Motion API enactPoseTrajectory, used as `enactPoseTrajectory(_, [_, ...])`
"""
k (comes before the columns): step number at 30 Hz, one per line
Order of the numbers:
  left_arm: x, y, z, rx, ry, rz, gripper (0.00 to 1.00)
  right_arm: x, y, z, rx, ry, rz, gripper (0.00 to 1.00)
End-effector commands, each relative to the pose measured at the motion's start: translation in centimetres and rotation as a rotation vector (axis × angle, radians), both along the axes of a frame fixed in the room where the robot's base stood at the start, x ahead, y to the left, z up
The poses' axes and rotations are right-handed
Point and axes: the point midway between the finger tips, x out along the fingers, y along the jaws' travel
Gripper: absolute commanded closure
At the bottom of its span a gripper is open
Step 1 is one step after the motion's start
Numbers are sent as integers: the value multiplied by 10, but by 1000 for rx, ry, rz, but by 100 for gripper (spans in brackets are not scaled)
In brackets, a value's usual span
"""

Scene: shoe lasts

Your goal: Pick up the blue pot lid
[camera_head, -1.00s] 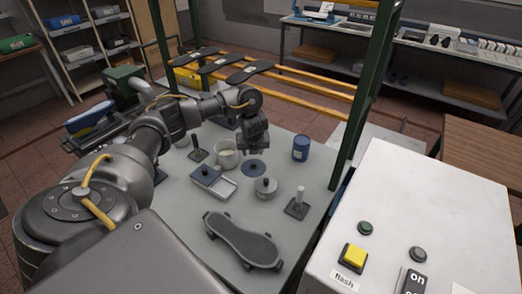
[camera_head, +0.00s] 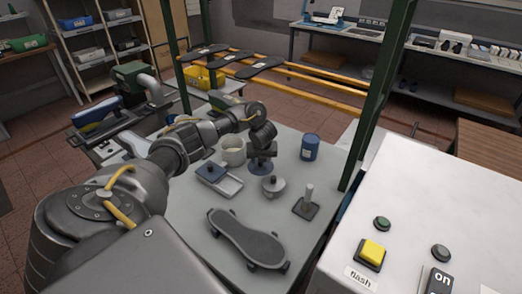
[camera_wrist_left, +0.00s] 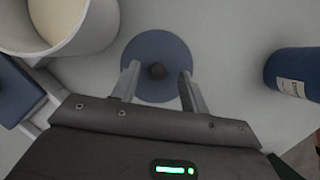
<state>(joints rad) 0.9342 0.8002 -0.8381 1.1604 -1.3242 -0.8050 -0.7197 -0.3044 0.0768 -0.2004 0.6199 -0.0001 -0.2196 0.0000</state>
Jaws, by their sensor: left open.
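The blue pot lid (camera_head: 259,167) is a flat round disc lying on the grey table, partly hidden by my left gripper in the head view. In the left wrist view the lid (camera_wrist_left: 155,48) shows whole, with a dark round knob (camera_wrist_left: 157,71) in its middle. My left gripper (camera_wrist_left: 158,80) is open, with one finger on each side of the knob and a gap on both sides. It also shows in the head view (camera_head: 262,150) just above the lid. I cannot tell its exact height. My right gripper is not in view.
A cream-filled pot (camera_head: 233,151) stands left of the lid, and a blue can (camera_head: 310,147) right. A lidded metal pot (camera_head: 273,187), a blue-and-grey tray-like item (camera_head: 227,186) and an upright post (camera_head: 307,202) are nearer. A skateboard-shaped item (camera_head: 247,239) lies at the front.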

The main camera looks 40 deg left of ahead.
Motion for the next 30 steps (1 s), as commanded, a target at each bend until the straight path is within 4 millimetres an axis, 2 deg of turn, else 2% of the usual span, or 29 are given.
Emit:
enactPoseTrajectory(3, [2, 4, -9, 1, 1, 0, 55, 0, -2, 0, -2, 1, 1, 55])
enactPoseTrajectory(11, [3, 4, -11, 1, -1, 0, 57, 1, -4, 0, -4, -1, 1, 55])
enactPoseTrajectory(21, [3, 4, -10, 1, 0, -1, 100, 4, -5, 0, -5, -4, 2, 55])
enactPoseTrajectory(30, [3, 4, -9, 2, -1, -1, 100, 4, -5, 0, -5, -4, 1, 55])
